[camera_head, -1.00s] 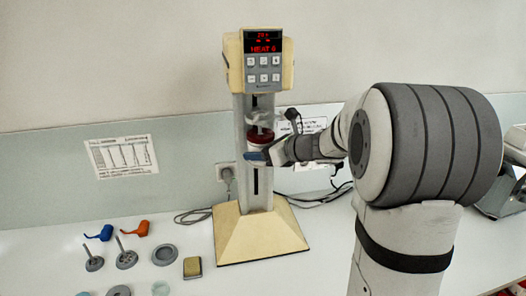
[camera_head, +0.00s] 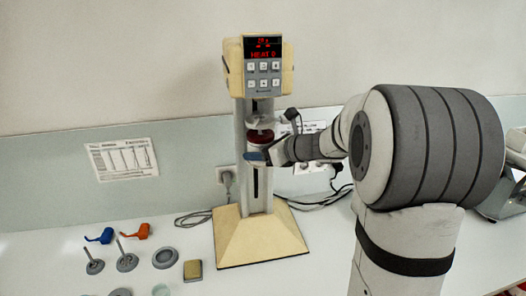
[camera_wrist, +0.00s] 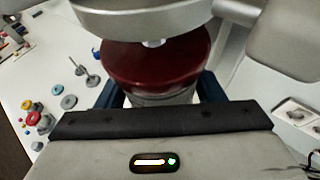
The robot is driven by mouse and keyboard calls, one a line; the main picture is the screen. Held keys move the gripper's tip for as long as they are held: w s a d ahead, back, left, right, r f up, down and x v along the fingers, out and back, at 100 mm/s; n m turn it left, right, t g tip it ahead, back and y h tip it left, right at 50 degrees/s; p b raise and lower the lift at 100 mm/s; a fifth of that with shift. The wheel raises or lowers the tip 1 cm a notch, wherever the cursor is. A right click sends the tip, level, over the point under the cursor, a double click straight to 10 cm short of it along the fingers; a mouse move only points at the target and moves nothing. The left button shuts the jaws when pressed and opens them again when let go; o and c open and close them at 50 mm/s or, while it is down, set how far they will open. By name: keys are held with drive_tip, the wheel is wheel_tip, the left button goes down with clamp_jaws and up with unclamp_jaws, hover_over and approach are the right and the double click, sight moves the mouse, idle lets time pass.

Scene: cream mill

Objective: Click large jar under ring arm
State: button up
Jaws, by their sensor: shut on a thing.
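The large jar (camera_head: 260,137) has a dark red top and a pale lower body. It is in front of the mill's column, below the pale ring arm (camera_head: 261,120). In the wrist view the red top (camera_wrist: 150,68) is just under the grey ring (camera_wrist: 140,20), which overlaps its far part. A small white piece hangs from the ring near the red top; I cannot tell whether they touch or whether the jar is seated. My gripper (camera_wrist: 160,96) is shut on the jar, with a blue finger on each side. In the head view its blue finger (camera_head: 257,157) shows in front of the jar.
The cream mill (camera_head: 262,235) stands on a wide base, with a lit red display (camera_head: 264,48) and buttons above. Blue (camera_head: 103,236) and orange (camera_head: 137,231) handled parts, several grey discs and a sponge-like block (camera_head: 193,270) lie at left. Cables run behind the mill.

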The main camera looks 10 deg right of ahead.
sight(270, 141)
drive_tip(key=shift+r+p, duration=0.45)
drive_tip(key=shift+r, duration=0.3)
drive_tip(key=shift+r, duration=0.15)
drive_tip(key=shift+w, duration=0.1)
idle(0.3)
drive_tip(key=shift+r, duration=0.25)
idle(0.6)
drive_tip(key=o, duration=1.5)
drive_tip(key=shift+r, duration=0.1)
drive_tip(key=shift+v, duration=4.45)
